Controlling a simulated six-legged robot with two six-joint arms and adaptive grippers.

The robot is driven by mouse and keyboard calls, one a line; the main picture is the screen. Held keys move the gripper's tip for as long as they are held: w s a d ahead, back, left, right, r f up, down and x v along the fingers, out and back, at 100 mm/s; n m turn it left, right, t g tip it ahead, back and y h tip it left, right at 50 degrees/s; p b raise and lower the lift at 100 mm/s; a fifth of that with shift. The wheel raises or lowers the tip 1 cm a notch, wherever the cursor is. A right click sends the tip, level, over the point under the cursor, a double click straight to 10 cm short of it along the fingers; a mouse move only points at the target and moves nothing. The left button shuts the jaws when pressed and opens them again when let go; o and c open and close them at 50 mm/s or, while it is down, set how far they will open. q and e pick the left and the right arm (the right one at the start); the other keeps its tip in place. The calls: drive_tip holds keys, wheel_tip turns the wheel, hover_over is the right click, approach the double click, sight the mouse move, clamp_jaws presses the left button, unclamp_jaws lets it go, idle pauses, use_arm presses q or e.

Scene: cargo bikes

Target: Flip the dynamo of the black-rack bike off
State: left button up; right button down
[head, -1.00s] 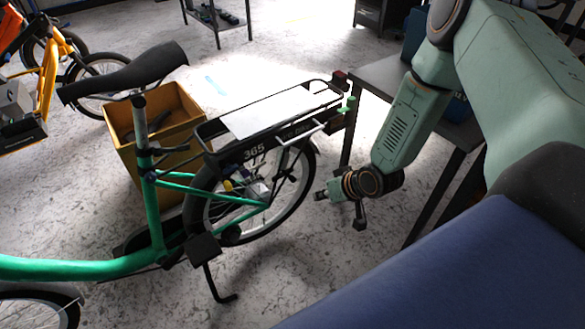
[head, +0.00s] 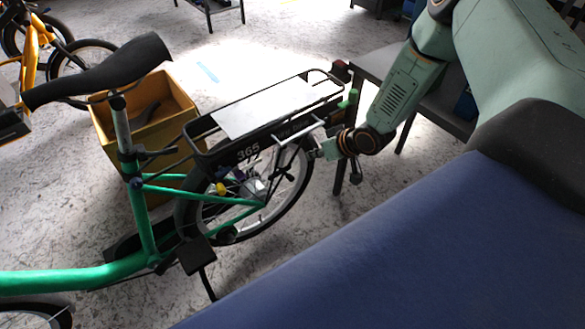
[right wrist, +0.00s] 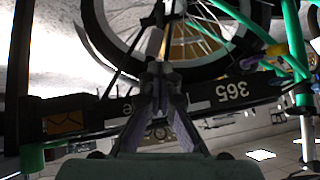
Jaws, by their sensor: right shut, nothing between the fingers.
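The green bike with the black rack (head: 290,97) stands side-on in the head view, and a white plate lies on the rack. A small yellow and dark part (head: 221,188) sits by the rear wheel at the frame stays. It may be the dynamo, but its lever position is too small to tell. My right gripper (head: 318,150) is beside the rear end of the rack, near the rear wheel (head: 297,180). In the right wrist view its fingers (right wrist: 160,72) are shut and empty, in front of the upside-down "365" side panel (right wrist: 205,100). My left gripper is out of view.
A yellow-brown wooden box (head: 150,125) stands behind the bike. A grey table (head: 385,60) is behind my right arm. An orange bike (head: 35,45) is at the far left. The floor in front of the wheel is partly hidden by a blue surface.

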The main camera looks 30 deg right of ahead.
drive_tip(key=b, duration=0.7)
approach(286, 173)
drive_tip(key=w+f, duration=0.2)
drive_tip(key=w, duration=0.1)
drive_tip(key=shift+a+f, duration=0.25)
drive_tip(key=shift+f, duration=0.25)
drive_tip(key=shift+a+f, duration=0.2)
drive_tip(key=shift+f, duration=0.3)
